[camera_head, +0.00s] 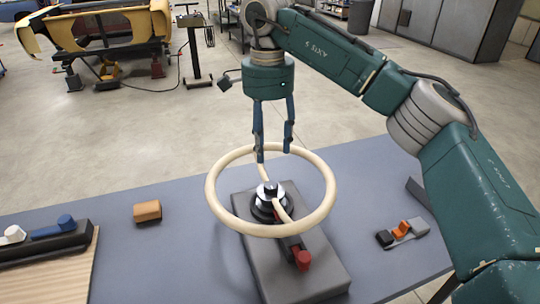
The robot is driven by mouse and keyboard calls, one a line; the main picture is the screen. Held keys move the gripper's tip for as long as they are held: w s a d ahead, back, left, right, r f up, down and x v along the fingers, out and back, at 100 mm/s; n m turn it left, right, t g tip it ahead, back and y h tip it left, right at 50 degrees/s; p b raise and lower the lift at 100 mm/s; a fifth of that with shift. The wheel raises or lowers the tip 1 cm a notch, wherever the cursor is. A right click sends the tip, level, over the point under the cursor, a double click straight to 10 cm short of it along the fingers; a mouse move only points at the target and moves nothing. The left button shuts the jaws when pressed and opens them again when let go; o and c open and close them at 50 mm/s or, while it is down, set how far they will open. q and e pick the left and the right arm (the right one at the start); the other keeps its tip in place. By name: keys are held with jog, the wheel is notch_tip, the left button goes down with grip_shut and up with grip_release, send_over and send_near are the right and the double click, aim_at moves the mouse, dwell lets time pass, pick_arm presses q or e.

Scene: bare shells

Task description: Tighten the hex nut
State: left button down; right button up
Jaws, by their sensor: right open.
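A small silver hex nut (269,188) sits at the hub of a cream steering wheel (326,209). The wheel is mounted on a dark hub above a grey block (325,270) on the table. My right gripper (274,155) comes from the upper right and points down over the far part of the wheel's rim. Its two blue fingers are apart with nothing between them. The fingertips appear above and just beyond the nut, apart from it. My left gripper is not in view.
A red-ended part (302,259) lies on the block below the wheel. The blue-grey table (170,255) also holds an orange-brown block (147,211), a rack with blue and white handles (60,232) at left, and small dark and orange pieces (402,230) at right.

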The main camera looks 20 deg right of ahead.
aim_at(271, 184)
jog(key=f+m+p, duration=0.3)
jog(key=f+p, duration=0.1)
jog(key=f, duration=0.1)
jog(key=f+m+p, duration=0.4)
jog(key=shift+s+d+f+m, duration=0.2)
jog(key=shift+f+m, duration=0.1)
jog(key=shift+f, duration=0.1)
jog(key=shift+f+p, duration=0.4)
jog(key=shift+f, duration=0.45)
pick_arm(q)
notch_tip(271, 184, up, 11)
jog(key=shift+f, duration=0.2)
pick_arm(e)
jog(key=shift+c, duration=0.5)
